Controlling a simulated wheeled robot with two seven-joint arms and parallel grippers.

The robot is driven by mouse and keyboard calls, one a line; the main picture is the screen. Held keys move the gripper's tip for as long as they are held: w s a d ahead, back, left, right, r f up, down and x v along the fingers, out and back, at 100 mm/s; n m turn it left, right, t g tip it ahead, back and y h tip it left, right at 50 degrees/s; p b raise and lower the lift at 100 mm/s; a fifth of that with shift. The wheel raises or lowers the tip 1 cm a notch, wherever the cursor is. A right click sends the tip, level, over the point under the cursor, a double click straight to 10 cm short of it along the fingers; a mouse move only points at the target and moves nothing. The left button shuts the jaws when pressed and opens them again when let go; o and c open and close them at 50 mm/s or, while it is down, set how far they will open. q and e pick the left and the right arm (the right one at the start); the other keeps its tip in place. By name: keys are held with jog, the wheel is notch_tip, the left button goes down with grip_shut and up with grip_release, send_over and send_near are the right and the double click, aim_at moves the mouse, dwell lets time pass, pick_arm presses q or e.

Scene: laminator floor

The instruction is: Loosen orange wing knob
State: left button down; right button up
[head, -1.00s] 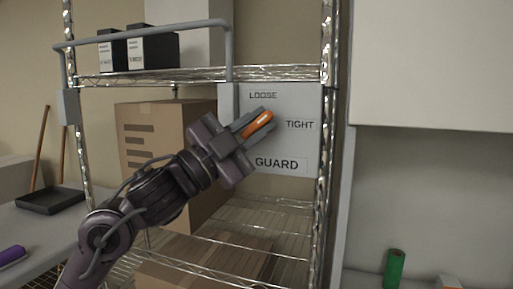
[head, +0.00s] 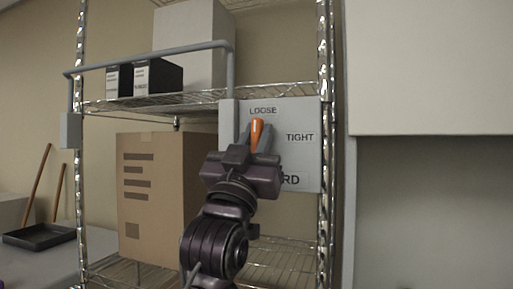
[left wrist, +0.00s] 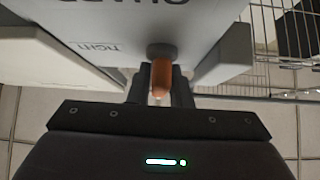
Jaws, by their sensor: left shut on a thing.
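The orange wing knob (head: 257,131) is on a grey panel (head: 305,165) with the words LOOSE, TIGHT and GUARD, the last partly hidden by my gripper. The knob stands nearly upright, its tip just under LOOSE. My left gripper (head: 257,142) is shut on the knob, with one finger on each side of it. In the left wrist view, the knob (left wrist: 162,76) sits between the two dark fingers (left wrist: 160,90), in front of a round grey hub on the panel. My right gripper is not in view.
The panel hangs on a wire shelf rack (head: 325,220) with chrome posts. A grey bar (head: 150,56) runs across its upper shelf, in front of black boxes (head: 155,76). A cardboard box (head: 150,195) stands left of my arm. A pale cabinet (head: 430,65) is at right.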

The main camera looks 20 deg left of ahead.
aim_at(255, 146)
pick_arm(q)
jog(key=shift+n+y, duration=1)
jog(key=c, duration=1.4)
grip_release()
jog(key=b+v, duration=0.3)
jog(key=v, duration=0.3)
jog(key=shift+s+f, duration=0.15)
jog(key=shift+f, duration=0.2)
jog(key=shift+s+f+b, duration=0.3)
jog(key=shift+s+b, duration=0.05)
jog(key=shift+s, duration=0.05)
